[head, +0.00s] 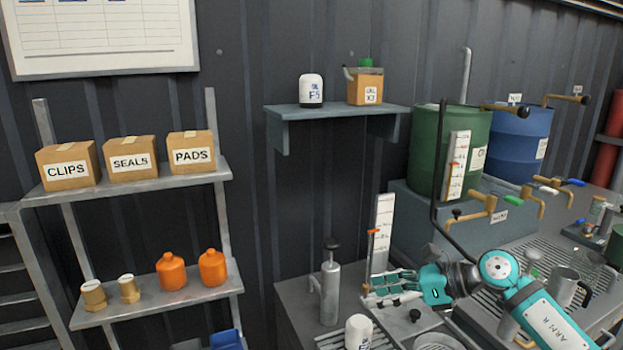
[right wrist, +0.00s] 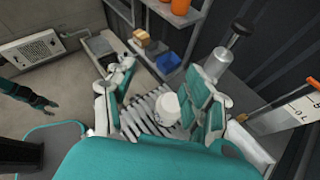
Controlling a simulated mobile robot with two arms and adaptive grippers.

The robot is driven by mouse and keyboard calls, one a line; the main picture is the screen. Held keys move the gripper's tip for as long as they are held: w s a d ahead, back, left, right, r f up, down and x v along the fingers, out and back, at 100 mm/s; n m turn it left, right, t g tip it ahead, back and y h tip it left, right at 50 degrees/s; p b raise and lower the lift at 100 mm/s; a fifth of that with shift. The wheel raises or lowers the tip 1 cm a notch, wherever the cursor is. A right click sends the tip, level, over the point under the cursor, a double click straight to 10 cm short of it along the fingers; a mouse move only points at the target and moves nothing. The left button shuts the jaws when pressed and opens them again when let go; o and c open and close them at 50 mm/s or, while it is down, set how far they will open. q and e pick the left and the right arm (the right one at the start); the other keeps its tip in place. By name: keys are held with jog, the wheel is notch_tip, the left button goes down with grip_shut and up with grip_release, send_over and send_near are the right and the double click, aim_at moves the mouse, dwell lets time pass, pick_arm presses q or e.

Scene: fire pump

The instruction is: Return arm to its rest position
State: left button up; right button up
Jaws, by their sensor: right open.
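My right arm (head: 540,315), teal and white, reaches in from the lower right in the head view. Its gripper (head: 388,288) is open above the grey bench, pointing left. In the right wrist view the open fingers (right wrist: 160,95) stand wide apart. A white canister (right wrist: 167,108) shows between them in the picture, on a slatted grate. In the head view this canister (head: 358,332) stands below the gripper, and nothing is seen held. A dark gripper (right wrist: 42,102), apparently my left one, shows small at the left edge of the right wrist view; its jaws are unclear.
A grey hand pump (head: 330,285) and a white gauge board (head: 381,232) stand close to the right gripper. Green (head: 450,140) and blue (head: 522,140) drums stand behind. A wall shelf (head: 335,111) hangs above; a rack (head: 150,185) with boxes stands left.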

jog(key=s+a+r+m+t+y, duration=0.2)
jog(key=a+r+m+t+y, duration=0.35)
jog(key=m+t, duration=0.5)
jog(key=s+d+f+m+t+h, duration=0.1)
jog(key=s+d+f+m+h, duration=0.1)
jog(key=d+f+m+h, duration=0.5)
jog(key=s+d+f+m+t+h, duration=0.15)
jog(key=m+h, duration=0.25)
jog(key=m, duration=0.7)
jog(key=s+d+f+m+h, duration=0.2)
jog(key=d+f+m+h, duration=0.15)
jog(key=m+h, duration=0.4)
jog(key=s+f+m+g+y, duration=0.1)
jog(key=s+f+m+g, duration=0.55)
jog(key=s, duration=0.65)
jog(key=s+f+m+g, duration=0.4)
jog(key=s+f+g, duration=0.3)
jog(key=s+f, duration=0.55)
jog(key=s+f+g+b, duration=0.25)
jog(key=f+b, duration=0.25)
jog(key=f, duration=2.6)
jog(key=s+d+f+b, duration=0.3)
jog(key=s+f, duration=1.4)
jog(key=f, duration=0.1)
jog(key=shift+f+n, duration=0.35)
